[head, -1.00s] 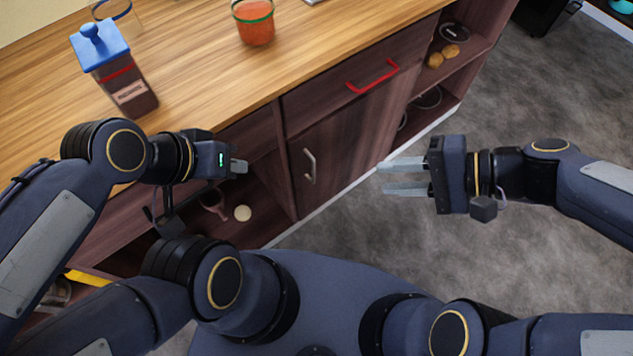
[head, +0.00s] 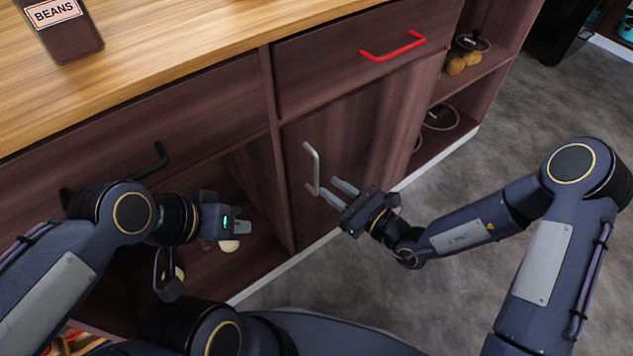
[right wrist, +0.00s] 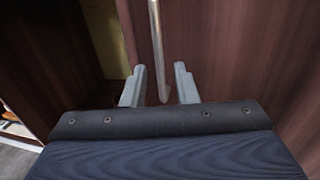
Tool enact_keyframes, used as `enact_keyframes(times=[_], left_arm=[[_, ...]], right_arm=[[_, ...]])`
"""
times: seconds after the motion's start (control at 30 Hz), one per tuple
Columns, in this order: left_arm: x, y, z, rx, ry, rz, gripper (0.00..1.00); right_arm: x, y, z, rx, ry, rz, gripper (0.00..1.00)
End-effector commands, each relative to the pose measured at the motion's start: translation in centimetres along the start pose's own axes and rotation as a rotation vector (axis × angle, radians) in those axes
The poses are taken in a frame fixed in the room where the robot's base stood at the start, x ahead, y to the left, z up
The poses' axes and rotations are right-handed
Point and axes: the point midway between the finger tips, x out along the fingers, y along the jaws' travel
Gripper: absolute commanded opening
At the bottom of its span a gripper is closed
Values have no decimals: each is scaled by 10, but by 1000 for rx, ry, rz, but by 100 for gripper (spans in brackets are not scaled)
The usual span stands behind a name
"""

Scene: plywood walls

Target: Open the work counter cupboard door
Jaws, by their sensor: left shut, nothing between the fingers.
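The cupboard door (head: 365,135) of the work counter is dark brown wood and is closed. Its vertical grey metal handle (head: 314,168) is on the door's left side. My right gripper (head: 339,190) is open at the lower part of the handle. In the right wrist view the handle (right wrist: 156,45) stands upright between the two spread fingers (right wrist: 158,85), with its lower end between the tips; I cannot tell whether they touch it. My left gripper (head: 242,227) is shut and empty, in front of the open compartment left of the door.
A drawer with a red handle (head: 393,47) is above the door. A black drawer handle (head: 152,163) is at the left. Open shelves (head: 470,95) to the right hold small items. A BEANS container (head: 63,30) stands on the wooden countertop (head: 160,50). Grey floor (head: 440,190) is clear before the door.

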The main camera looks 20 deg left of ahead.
Motion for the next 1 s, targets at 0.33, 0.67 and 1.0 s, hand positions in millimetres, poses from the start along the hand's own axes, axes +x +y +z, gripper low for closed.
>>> enact_keyframes(times=[0.33,0.67,1.0], left_arm=[[12,-6,6,0,0,0,0],[13,-6,6,0,0,0,0],[13,-6,7,0,0,0,0]], right_arm=[[51,1,-1,-1,-1,3,27],[57,1,0,0,1,2,27],[57,1,0,0,1,2,0]])
